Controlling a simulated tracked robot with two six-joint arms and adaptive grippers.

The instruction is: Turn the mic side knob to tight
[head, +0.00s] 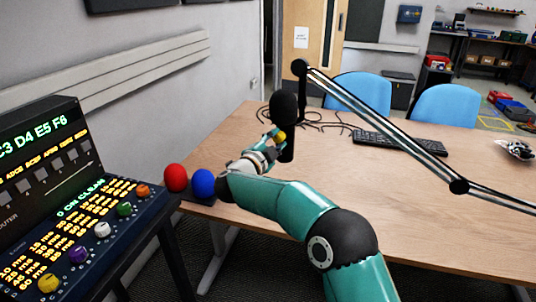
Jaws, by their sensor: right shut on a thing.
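The black microphone (284,108) hangs upright from the end of a boom arm (385,115) over the desk's left part. My right gripper (278,137) is at the lower left side of the microphone, shut on the small yellow side knob (281,136). Most of the knob is hidden by the fingers, so I cannot tell its turned position. My left gripper is not in this view.
The wooden desk (420,220) holds a black keyboard (400,142) and loose cables (325,122). Red (176,177) and blue (204,183) balls sit at its left edge. A console (75,225) with coloured knobs stands at left. The desk's right part is mostly clear.

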